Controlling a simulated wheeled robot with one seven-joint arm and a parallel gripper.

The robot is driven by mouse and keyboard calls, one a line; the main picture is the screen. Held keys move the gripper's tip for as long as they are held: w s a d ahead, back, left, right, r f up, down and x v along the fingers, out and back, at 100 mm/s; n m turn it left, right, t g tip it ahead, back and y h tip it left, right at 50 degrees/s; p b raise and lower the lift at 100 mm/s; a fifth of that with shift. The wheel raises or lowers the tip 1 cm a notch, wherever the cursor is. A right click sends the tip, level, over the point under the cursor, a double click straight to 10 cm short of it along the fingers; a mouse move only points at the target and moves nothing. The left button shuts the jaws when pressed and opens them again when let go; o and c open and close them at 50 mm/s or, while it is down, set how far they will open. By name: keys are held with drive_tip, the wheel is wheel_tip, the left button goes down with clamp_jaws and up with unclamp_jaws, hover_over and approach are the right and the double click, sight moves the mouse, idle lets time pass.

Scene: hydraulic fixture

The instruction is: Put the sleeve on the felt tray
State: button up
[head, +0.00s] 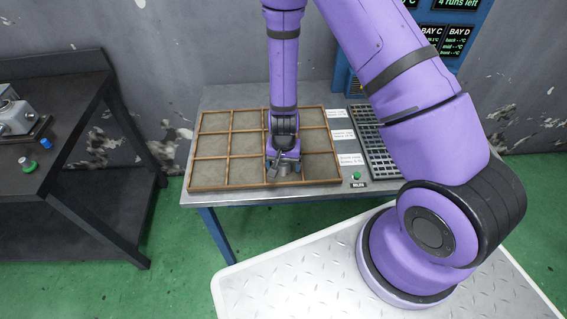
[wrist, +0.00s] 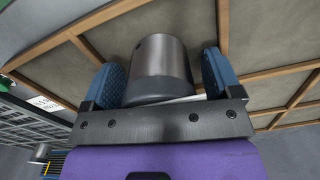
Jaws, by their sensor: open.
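The sleeve, a grey metal cylinder (wrist: 160,68), stands between the two blue finger pads of my gripper (wrist: 166,80) in the wrist view. A gap shows between it and the right pad; the left pad is close to it. My gripper (head: 284,168) is open, low over the felt tray. The sleeve (head: 284,170) shows only in small part in the head view, below the gripper. The felt tray (head: 222,186) has wooden dividers and grey-brown felt compartments. The sleeve is over a front compartment of it and appears to rest on the felt.
A dark grid rack (head: 376,150) and white label cards (head: 342,136) are right of the tray. A dark bench (head: 75,190) with a metal fixture (head: 12,112) stands at the left. The other visible tray compartments look empty.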

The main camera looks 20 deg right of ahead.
wheel_tip(320, 180, up, 12)
drive_tip(key=shift+r, duration=0.15)
idle(0.5)
drive_tip(key=s+d+r+n+t+y, duration=0.1)
drive_tip(key=s+r, duration=0.1)
drive_tip(key=r, duration=0.9)
drive_tip(key=s+d+r+n+t+y, duration=0.1)
drive_tip(key=s+r+n, duration=0.1)
drive_tip(key=r, duration=1)
drive_tip(key=s+d+r+n+t+h, duration=0.1)
drive_tip(key=s+d+r, duration=0.2)
drive_tip(key=s+r, duration=0.4)
drive_tip(key=s+d+r+n+t+h, duration=0.1)
drive_tip(key=s+d+r+t, duration=0.1)
drive_tip(key=s+r, duration=0.6)
drive_tip(key=shift+s+d+n, duration=0.3)
drive_tip(key=shift+s+d, duration=0.4)
drive_tip(key=shift+s, duration=0.15)
